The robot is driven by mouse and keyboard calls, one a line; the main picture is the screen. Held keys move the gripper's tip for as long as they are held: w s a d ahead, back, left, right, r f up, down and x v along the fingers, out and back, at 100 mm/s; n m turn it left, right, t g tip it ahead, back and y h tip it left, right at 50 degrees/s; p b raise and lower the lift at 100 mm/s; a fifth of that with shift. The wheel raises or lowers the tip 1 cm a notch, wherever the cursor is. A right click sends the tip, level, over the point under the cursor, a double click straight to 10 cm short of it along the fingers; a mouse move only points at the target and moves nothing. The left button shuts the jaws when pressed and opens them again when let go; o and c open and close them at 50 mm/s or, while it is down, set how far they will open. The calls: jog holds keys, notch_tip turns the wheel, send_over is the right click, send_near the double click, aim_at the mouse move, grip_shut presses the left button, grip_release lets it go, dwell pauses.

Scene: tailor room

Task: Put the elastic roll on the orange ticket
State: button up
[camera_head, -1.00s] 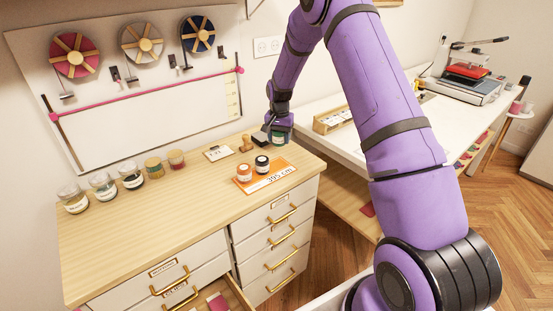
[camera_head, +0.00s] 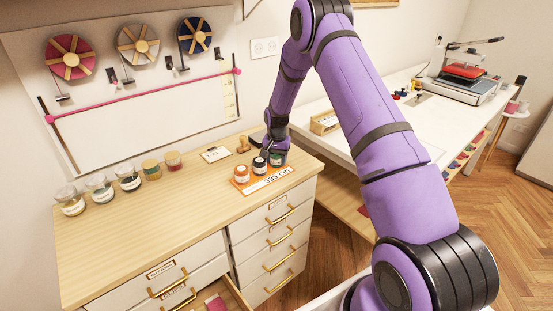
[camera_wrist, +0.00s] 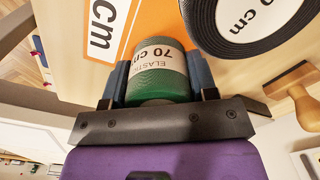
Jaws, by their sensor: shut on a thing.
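The green elastic roll (camera_wrist: 160,75), with a label reading "ELASTIC 70 cm", is between the two fingers of my gripper (camera_wrist: 158,80). My gripper (camera_head: 276,152) is shut on it. In the head view the roll (camera_head: 277,160) is low at the far right end of the orange ticket (camera_head: 252,187), beside the black roll (camera_head: 259,164). The ticket (camera_wrist: 158,22) lies behind the held roll in the wrist view. I cannot tell whether the roll touches it.
A wooden stamp (camera_head: 243,145) and a small card (camera_head: 215,154) lie behind the ticket. Several jars (camera_head: 100,187) stand along the back of the dresser. The dresser top (camera_head: 165,220) is clear in front. A white table (camera_head: 385,125) is at the right.

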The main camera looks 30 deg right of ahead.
jog(key=o, duration=0.9)
jog(key=shift+f, duration=0.1)
notch_tip(320, 180, up, 12)
jog(key=shift+r, duration=0.1)
jog(key=s+a+r+n+t, duration=0.1)
jog(key=s+a+r+n, duration=0.15)
jog(key=s+r, duration=0.85)
jog(key=s+a+r+n+t, duration=0.15)
jog(key=s+a+r, duration=0.35)
jog(key=r, duration=0.9)
jog(key=s+a+r+n+t, duration=0.1)
jog(key=s, duration=0.8)
jog(key=s+a+r+n, duration=0.1)
jog(key=s+r+n, duration=0.1)
jog(key=s, duration=0.8)
jog(key=s+a+r+n+t, duration=0.1)
jog(key=s+r, duration=0.1)
jog(key=s, duration=0.7)
jog(key=shift+s+a+r+n+t, duration=0.15)
jog(key=shift+s+a+n+t, duration=0.1)
jog(key=shift+s+n+t, duration=0.1)
jog(key=shift+w, duration=0.1)
